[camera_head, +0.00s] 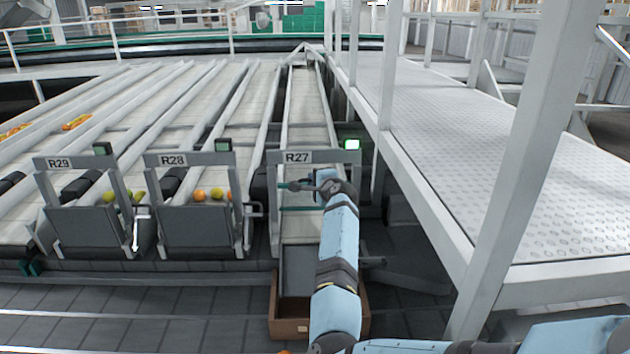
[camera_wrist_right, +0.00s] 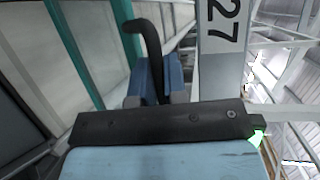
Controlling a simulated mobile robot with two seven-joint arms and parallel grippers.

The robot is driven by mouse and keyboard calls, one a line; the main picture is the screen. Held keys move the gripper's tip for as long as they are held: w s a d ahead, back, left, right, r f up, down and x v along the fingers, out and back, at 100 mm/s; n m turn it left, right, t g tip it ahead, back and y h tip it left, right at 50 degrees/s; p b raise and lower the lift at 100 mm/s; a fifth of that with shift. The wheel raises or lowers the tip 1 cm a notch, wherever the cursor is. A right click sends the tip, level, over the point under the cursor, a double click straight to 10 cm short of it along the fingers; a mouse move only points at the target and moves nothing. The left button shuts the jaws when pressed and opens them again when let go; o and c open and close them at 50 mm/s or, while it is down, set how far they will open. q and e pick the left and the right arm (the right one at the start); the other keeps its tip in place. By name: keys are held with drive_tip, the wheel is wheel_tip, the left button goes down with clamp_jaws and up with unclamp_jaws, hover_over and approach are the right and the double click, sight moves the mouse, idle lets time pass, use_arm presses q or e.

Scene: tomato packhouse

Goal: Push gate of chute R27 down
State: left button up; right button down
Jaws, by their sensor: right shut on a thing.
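The R27 chute stands in the middle of the head view under its R27 sign (camera_head: 297,157). Its grey gate panel (camera_head: 298,270) sits low, clearly lower than the gates of R28 and R29. My right gripper (camera_head: 303,187) is in the chute's frame opening, above that panel and apart from it. In the right wrist view its blue fingers (camera_wrist_right: 150,80) are shut on a dark hooked rod (camera_wrist_right: 150,35); what the rod belongs to is unclear. Two teal bars run near it across the chute. My left gripper is not in view.
A wooden box (camera_head: 289,328) stands under R27. Gate R28 (camera_head: 193,232) and gate R29 (camera_head: 84,232) are up, with fruit behind them. R27's lamp (camera_head: 352,144) glows green. A raised metal walkway (camera_head: 480,160) with posts blocks the right side.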

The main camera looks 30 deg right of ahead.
sight(311, 202)
drive_tip(key=shift+f, duration=0.3)
wheel_tip(311, 202, down, 8)
drive_tip(key=b, duration=0.3)
drive_tip(key=shift+b, duration=0.3)
drive_tip(key=shift+a+f, duration=0.1)
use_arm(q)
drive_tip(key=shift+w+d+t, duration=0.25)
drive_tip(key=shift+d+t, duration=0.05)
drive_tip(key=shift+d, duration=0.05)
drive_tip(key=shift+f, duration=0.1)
use_arm(e)
drive_tip(key=c, duration=1.2)
unclamp_jaws()
drive_tip(key=shift+w+f, duration=0.1)
drive_tip(key=shift+f, duration=0.05)
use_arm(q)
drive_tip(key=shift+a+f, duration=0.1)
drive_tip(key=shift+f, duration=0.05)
